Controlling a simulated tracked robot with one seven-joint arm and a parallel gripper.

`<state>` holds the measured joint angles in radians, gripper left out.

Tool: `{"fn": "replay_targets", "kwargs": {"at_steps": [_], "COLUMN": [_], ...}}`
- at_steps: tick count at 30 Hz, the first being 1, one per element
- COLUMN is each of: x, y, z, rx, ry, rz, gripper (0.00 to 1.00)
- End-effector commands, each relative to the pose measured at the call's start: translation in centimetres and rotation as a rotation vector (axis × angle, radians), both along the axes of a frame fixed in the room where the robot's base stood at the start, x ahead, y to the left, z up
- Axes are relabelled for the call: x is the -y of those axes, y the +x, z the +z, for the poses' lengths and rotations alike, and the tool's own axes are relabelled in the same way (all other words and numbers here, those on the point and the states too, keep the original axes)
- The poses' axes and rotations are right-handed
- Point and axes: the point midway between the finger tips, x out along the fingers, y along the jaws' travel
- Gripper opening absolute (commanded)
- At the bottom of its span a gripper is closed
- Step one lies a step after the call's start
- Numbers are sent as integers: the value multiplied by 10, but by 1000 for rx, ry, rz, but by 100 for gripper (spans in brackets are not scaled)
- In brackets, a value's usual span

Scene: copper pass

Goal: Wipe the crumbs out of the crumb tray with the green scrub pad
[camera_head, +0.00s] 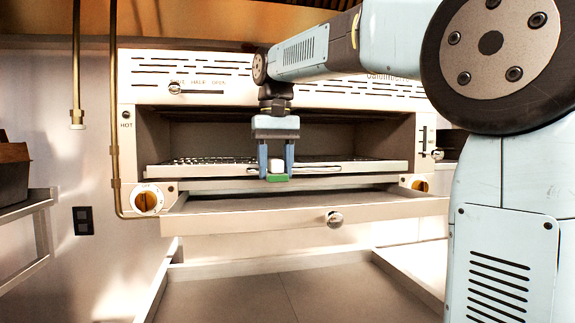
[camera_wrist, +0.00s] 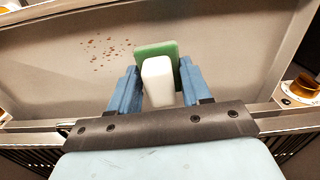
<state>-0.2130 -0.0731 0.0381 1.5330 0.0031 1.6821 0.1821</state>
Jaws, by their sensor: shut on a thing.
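My gripper (camera_head: 276,171) is shut on the white handle (camera_wrist: 158,80) of the green scrub pad (camera_wrist: 157,50). In the head view the green pad (camera_head: 277,178) hangs at the bottom of the jaws, over the pulled-out crumb tray (camera_head: 300,209). In the wrist view the tray's pale floor (camera_wrist: 60,70) lies beneath the pad. I cannot tell whether the pad touches the tray floor. The crumbs cannot be made out in the head view.
The grill oven (camera_head: 150,70) stands behind, its wire rack (camera_head: 210,162) just above the tray. A round knob (camera_head: 334,219) sits on the tray's front. Orange-centred dials (camera_head: 148,199) flank the opening. A brass pipe (camera_head: 114,110) runs down the left. A grey counter (camera_head: 265,295) lies below.

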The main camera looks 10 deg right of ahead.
Motion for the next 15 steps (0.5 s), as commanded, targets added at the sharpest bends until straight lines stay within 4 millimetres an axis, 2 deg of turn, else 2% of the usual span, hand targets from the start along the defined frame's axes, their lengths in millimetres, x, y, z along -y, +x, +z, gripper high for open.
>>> {"fn": "replay_targets", "kwargs": {"at_steps": [15], "x": [11], "y": [2], "z": [0], "rx": [0], "ry": [0], "rz": [-20], "gripper": [24]}}
